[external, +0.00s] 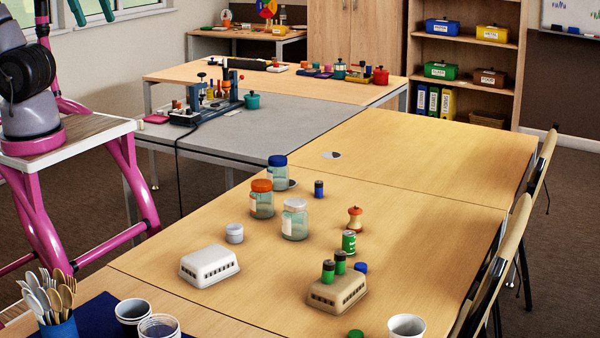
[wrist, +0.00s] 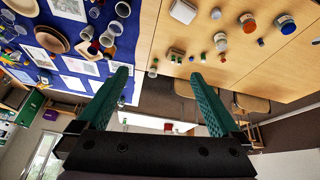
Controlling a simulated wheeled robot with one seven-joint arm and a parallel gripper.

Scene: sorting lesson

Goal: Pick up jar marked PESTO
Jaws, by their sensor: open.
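Three glass jars with pale labels stand upright on the wooden table in the external view: a blue-lidded jar (external: 278,176), an orange-lidded jar (external: 262,203) and a white-lidded jar (external: 294,222). The label writing is too small to read, so I cannot tell which is PESTO. In the wrist view the blue-lidded jar (wrist: 285,23), orange-lidded jar (wrist: 248,22) and white-lidded jar (wrist: 220,42) are at the upper right. My gripper (wrist: 158,78) has teal fingers, open and empty, well away from the jars. Teal fingers also show at the external view's top left.
A white slotted box (external: 209,265), a small white cup (external: 234,233) and a tan slotted box (external: 337,291) with batteries stand near the jars. A green can (external: 349,242) and an orange apple-core-shaped item (external: 355,219) are to the right. The far wooden table section is mostly clear.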

